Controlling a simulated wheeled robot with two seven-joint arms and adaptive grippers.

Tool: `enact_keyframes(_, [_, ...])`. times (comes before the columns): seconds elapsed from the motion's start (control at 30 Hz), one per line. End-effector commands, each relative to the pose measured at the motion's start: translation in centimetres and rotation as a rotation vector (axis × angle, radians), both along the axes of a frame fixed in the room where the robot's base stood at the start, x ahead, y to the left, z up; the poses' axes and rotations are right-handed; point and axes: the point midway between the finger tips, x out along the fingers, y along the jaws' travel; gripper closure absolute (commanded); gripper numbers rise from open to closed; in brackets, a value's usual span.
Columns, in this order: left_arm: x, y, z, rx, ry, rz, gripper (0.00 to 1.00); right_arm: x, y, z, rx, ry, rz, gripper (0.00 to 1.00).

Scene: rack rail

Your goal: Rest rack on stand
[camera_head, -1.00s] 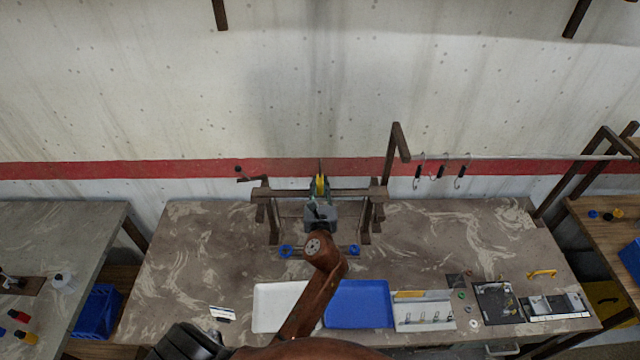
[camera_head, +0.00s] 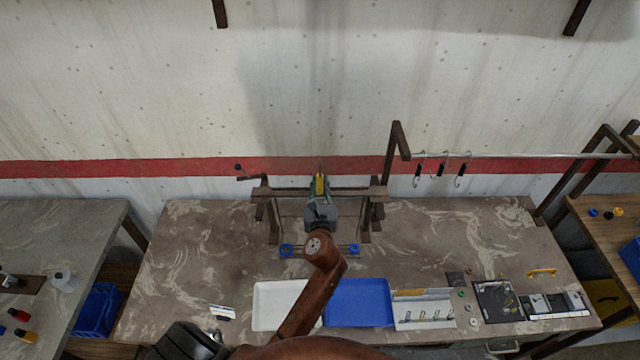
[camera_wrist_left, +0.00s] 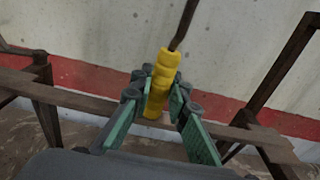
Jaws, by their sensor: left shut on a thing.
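A brown stand (camera_head: 270,215) with legs on both sides rises at the back middle of the table. A brown crossbar (camera_head: 350,193) lies across its top; I cannot tell which part is the rack. A ribbed yellow handle (camera_head: 320,184) with a thin dark rod above it stands at the bar's middle. It also shows in the left wrist view (camera_wrist_left: 160,84). My left gripper (camera_head: 319,190) is shut on the yellow handle, with its green-padded fingers (camera_wrist_left: 157,92) on either side of it. My right gripper is not in view.
A white tray (camera_head: 268,302) and a blue tray (camera_head: 358,303) lie at the front. Small parts and a yellow handle-shaped piece (camera_head: 542,272) lie at the right. Hooks (camera_head: 440,169) hang from a rail (camera_head: 520,156). The table's left part is mostly clear.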

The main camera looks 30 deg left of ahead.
Motion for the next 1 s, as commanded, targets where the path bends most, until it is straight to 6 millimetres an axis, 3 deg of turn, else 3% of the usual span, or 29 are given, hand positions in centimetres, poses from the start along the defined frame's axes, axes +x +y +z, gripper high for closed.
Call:
enact_keyframes(0.3, [0.0, 0.0, 0.1, 0.001, -0.002, -0.001, 0.65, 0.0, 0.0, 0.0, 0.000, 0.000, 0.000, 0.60])
enact_keyframes(0.67, [-0.4, -0.2, -0.1, -0.002, 0.003, 0.001, 0.65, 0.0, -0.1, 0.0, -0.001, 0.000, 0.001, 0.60])
enact_keyframes(1.0, [-5.7, -3.4, 0.2, -0.002, 0.001, 0.000, 0.65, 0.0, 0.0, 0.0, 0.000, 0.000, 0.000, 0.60])
